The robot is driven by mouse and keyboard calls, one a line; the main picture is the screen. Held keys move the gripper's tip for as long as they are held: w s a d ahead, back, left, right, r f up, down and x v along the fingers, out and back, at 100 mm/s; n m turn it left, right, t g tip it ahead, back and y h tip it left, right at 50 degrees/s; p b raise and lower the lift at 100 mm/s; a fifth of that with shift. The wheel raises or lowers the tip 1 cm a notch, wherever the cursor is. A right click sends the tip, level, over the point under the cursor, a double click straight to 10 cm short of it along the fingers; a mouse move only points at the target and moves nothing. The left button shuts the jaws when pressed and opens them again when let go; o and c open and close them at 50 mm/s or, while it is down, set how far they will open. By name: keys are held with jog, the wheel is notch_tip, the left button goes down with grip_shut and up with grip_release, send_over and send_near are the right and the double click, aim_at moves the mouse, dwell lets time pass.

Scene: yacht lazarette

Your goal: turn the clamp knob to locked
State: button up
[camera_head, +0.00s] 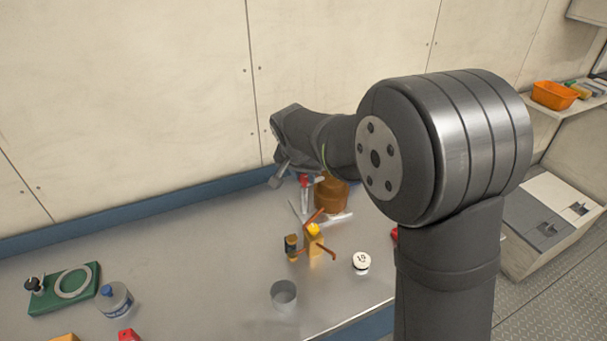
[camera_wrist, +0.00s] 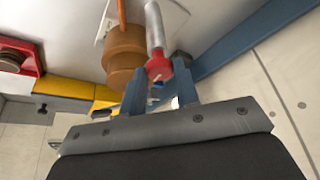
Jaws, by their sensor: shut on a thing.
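My gripper (camera_wrist: 160,86) is near the wall side of the bench. In the wrist view its two fingers are around the red end (camera_wrist: 158,68) of a grey rod (camera_wrist: 155,25), beside a brown stepped cylinder (camera_wrist: 125,48). The fingers hide part of what they hold. In the head view a red part (camera_head: 304,181) and the brown cylinder (camera_head: 331,197) show beside my gripper (camera_head: 277,180). I cannot tell for certain which part is the clamp knob, and no locked mark is readable. A red block with a brown round knob (camera_wrist: 14,54) is at the wrist view's left.
A yellow fitting with orange arms (camera_head: 313,242), a white round disc (camera_head: 361,261) and a grey cup (camera_head: 284,296) stand nearer on the bench. A green plate with a ring (camera_head: 62,288) and a blue-capped bottle (camera_head: 114,300) are at left. The left middle bench is clear.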

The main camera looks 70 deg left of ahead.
jog(key=o, duration=1)
jog(key=shift+r, duration=0.1)
jog(key=v, duration=1.7)
jog(key=shift+s+r, duration=0.1)
jog(key=x, duration=1.7)
jog(key=shift+f, duration=0.25)
